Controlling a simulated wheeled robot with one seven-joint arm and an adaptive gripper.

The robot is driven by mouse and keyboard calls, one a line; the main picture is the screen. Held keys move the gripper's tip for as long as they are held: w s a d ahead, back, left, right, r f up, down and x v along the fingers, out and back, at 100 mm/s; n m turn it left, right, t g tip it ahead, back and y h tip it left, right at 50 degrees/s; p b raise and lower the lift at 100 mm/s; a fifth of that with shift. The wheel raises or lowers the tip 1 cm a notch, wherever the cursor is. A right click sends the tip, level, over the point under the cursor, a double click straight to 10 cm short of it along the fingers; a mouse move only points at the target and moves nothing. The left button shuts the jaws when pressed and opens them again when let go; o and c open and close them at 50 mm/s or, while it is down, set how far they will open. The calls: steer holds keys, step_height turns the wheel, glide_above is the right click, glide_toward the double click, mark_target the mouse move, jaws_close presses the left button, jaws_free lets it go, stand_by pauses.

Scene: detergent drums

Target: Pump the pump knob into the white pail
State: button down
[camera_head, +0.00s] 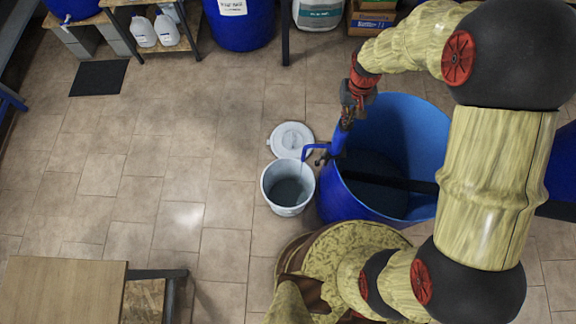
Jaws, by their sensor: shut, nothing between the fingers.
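The white pail (271,190) stands upright on the floor left of the open blue drum (437,128). Grey-blue contents or shadow show inside the pail. A blue pump (339,139) is at the drum's left rim, and its thin blue spout (318,146) reaches left and bends down above the pail. I cannot tell whether liquid is coming out. My gripper (347,119) is shut and empty, pointing down over the top of the pump. It hides the pump knob, so I cannot tell whether it touches the knob.
A white lid (291,138) lies on the floor behind the pail. A wooden table (65,292) is at the lower left. Another blue drum (240,28), white jugs (143,31) on a shelf and boxes (374,20) stand at the back. The tiled floor on the left is clear apart from a black mat (98,78).

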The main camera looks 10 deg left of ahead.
steer(key=shift+s+f, duration=0.1)
steer(key=shift+f, duration=0.35)
steer(key=shift+r, duration=0.25)
step_height(320, 180, up, 12)
steer(key=p, duration=0.7)
steer(key=shift+f, duration=0.2)
step_height(320, 180, up, 6)
steer(key=p, duration=0.4)
stand_by(0.4)
stand_by(0.4)
